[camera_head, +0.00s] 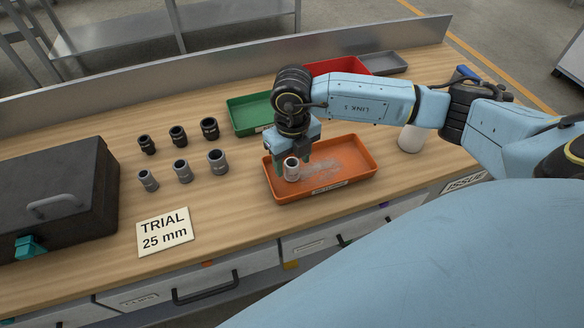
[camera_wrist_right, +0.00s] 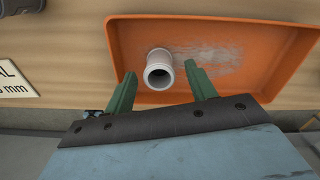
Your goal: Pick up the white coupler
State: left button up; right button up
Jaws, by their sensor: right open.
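The white coupler (camera_head: 291,168) stands in the left part of the orange tray (camera_head: 330,190). In the right wrist view the coupler (camera_wrist_right: 159,72) shows its round open end, inside the orange tray (camera_wrist_right: 290,62). My right gripper (camera_head: 293,165) is over the tray, right at the coupler in the head view. In the wrist view its two green fingers (camera_wrist_right: 158,78) are apart, one on each side of the coupler, with a visible gap to each. The fingertips are partly hidden in the head view. My left gripper is not in view.
Several black and grey couplers (camera_head: 181,168) stand in two rows left of the tray. A "TRIAL 25 mm" card (camera_head: 165,230) lies in front of them. A green tray (camera_head: 250,112) and a red tray (camera_head: 340,66) are behind. A dark case (camera_head: 60,190) sits at the left.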

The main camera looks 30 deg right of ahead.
jog(key=shift+f, duration=0.9)
jog(key=shift+c, duration=0.5)
jog(key=c, duration=1)
jog(key=shift+o, duration=0.2)
jog(key=shift+r, duration=0.2)
